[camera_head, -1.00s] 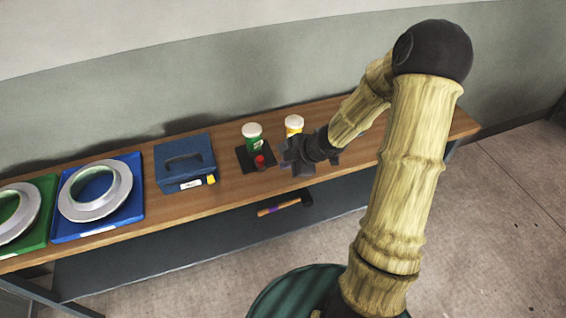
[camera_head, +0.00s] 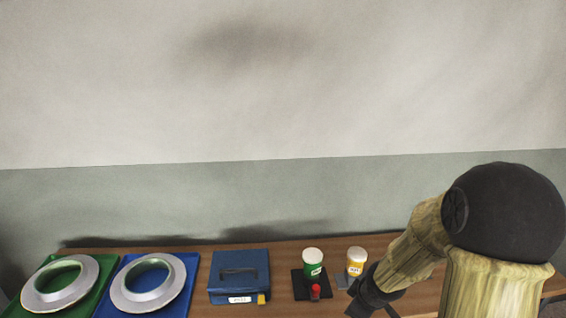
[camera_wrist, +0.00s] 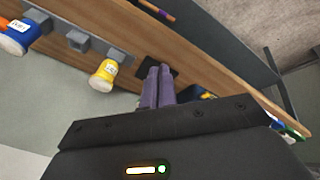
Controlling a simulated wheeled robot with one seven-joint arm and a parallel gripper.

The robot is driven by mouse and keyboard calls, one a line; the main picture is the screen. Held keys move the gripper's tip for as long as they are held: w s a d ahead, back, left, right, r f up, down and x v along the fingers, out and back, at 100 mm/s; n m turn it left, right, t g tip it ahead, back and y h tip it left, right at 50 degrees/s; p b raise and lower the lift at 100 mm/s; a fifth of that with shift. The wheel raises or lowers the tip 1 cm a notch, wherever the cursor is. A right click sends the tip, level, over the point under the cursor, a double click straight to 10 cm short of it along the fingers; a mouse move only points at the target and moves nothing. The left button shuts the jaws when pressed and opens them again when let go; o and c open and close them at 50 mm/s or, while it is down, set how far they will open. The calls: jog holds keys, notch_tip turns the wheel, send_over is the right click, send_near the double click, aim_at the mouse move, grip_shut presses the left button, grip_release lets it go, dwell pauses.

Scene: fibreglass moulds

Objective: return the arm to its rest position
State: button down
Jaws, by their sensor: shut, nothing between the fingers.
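My arm comes in from the lower right of the head view, with a dark round elbow joint and pale bamboo-like links. The fingertips' height above the bench is hard to judge.
A green-labelled jar (camera_head: 313,264) and small red-topped item (camera_head: 315,291) stand on a dark mat. Left are a blue box (camera_head: 239,278) and ring moulds on blue (camera_head: 185,305) and green (camera_head: 95,300) trays. The wall (camera_head: 280,200) is behind. A hammer handle (camera_wrist: 157,11) shows in the wrist view.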

jog(key=s+a+r+m+g, duration=0.2)
jog(key=s+r+m, duration=0.3)
jog(key=s+m, duration=0.4)
jog(key=shift+s+a+r+m, duration=0.35)
jog(key=shift+s+a, duration=0.35)
jog(key=shift+s, duration=0.45)
jog(key=shift+f, duration=0.1)
